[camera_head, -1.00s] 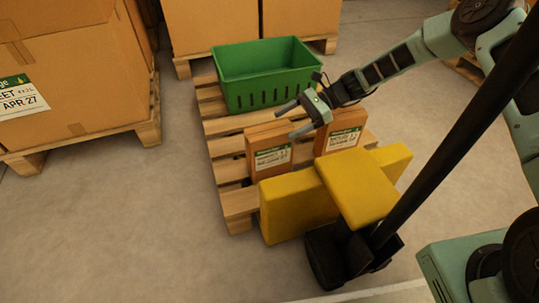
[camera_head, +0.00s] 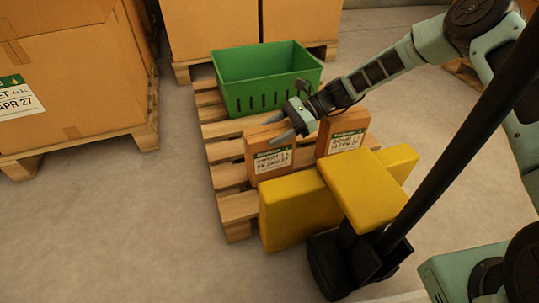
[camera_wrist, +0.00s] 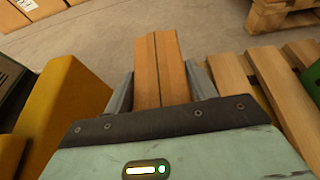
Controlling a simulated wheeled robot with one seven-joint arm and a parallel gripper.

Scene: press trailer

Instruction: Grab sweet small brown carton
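Two small brown cartons stand upright on the wooden pallet. The left carton (camera_head: 256,152) has a green and white label; its small print is hard to read, though the first word looks like "SWEET". The right carton (camera_head: 342,124) has a similar label that I cannot read surely. My gripper (camera_head: 275,128) is open at the top of the left carton. In the wrist view, a brown carton (camera_wrist: 160,65) with a seam along its top lies between the two spread fingers of my gripper (camera_wrist: 160,86), with small gaps at the sides. How far down the fingers reach is unclear.
A green crate (camera_head: 265,82) stands behind the cartons on the pallet (camera_head: 222,176). Yellow blocks (camera_head: 362,187) stand close in front of the cartons. Large boxes on pallets stand at left (camera_head: 75,85) and behind.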

